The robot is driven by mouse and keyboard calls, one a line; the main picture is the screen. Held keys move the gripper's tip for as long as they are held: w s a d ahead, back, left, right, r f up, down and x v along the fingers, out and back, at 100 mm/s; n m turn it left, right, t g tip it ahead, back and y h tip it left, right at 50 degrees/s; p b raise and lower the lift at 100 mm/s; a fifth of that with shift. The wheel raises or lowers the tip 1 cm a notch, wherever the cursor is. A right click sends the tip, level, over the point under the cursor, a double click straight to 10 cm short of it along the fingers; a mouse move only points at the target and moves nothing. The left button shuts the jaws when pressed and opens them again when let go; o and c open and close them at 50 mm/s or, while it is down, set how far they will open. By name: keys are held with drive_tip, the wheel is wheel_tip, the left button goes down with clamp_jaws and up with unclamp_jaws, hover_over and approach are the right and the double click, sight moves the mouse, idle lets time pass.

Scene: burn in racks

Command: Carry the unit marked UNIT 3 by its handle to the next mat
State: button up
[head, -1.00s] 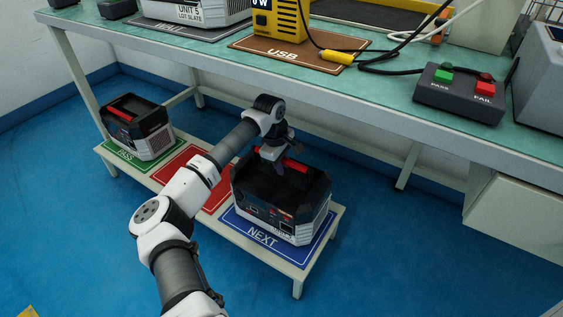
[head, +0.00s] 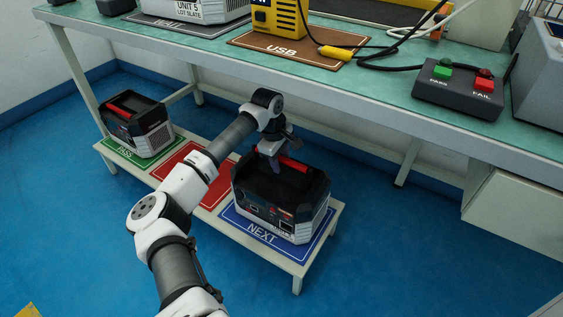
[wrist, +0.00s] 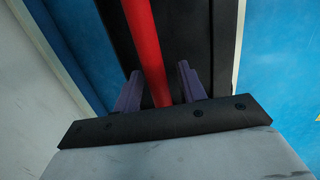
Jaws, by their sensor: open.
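A black and grey unit with a red handle (head: 283,205) sits upright on the blue mat marked NEXT (head: 262,232), on the low bench. Its marking is too small to read, so I cannot tell if it is UNIT 3. My gripper (head: 274,163) is just over its top at the red handle. In the wrist view the red handle (wrist: 143,45) runs between the two open fingers of my gripper (wrist: 157,85), with a gap on each side. The far part of the handle is hidden in the head view by my gripper.
A similar unit (head: 140,126) stands on the green mat at the low bench's left. The red mat (head: 186,172) between them shows no unit. The green-topped workbench (head: 365,101) overhangs behind, with a PASS/FAIL button box (head: 458,90) and cables near its edge.

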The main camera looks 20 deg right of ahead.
drive_tip(key=shift+a+r+p, duration=0.25)
drive_tip(key=shift+r, duration=1.15)
drive_tip(key=shift+a+r+p, duration=0.2)
drive_tip(key=shift+r+p, duration=0.05)
drive_tip(key=shift+r, duration=1.1)
